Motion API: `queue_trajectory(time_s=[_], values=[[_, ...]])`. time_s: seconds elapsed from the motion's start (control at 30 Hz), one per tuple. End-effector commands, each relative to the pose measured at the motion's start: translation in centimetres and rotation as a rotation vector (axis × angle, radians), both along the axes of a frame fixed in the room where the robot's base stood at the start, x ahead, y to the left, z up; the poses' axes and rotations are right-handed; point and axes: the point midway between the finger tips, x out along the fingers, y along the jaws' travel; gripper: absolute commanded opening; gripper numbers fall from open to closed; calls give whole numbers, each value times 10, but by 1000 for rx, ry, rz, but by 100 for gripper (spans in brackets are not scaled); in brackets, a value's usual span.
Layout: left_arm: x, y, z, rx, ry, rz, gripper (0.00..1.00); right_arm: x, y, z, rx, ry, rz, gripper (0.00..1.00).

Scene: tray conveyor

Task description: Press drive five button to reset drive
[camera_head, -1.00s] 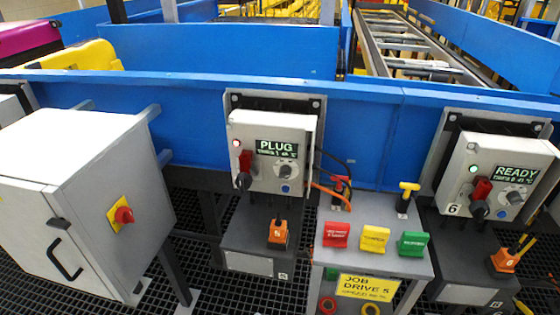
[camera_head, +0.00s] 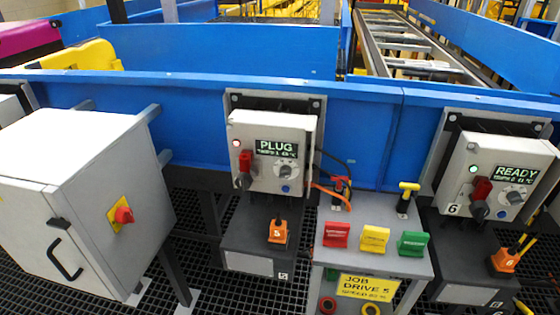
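The drive five box (camera_head: 273,150) is a grey unit on the blue conveyor wall. Its display (camera_head: 277,148) reads "PLUG" and a small red lamp is lit at its upper left. A red and black switch (camera_head: 245,169) and a blue button (camera_head: 285,170) are on its front. An orange connector (camera_head: 277,231) marked 5 sits below on a dark housing. Black and orange cables run at the box's right side. Neither of my grippers is in view.
The drive 6 box (camera_head: 494,178) at right reads "READY" with a green lamp. Between them a grey stand (camera_head: 390,263) holds red, yellow and green tags and a yellow sign (camera_head: 368,287) reading "JOB DRIVE 5". A grey cabinet (camera_head: 75,190) with a red knob stands at left.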

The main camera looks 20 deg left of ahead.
Motion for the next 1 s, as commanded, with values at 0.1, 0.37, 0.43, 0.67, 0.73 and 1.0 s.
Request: queue_trajectory(time_s=[0.1,0.37,0.43,0.67,0.73,1.0], values=[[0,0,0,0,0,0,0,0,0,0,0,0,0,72],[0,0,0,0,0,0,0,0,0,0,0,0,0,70],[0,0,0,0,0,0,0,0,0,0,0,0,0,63],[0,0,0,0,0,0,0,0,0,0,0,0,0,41],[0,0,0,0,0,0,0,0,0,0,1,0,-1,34],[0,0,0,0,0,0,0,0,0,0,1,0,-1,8]])
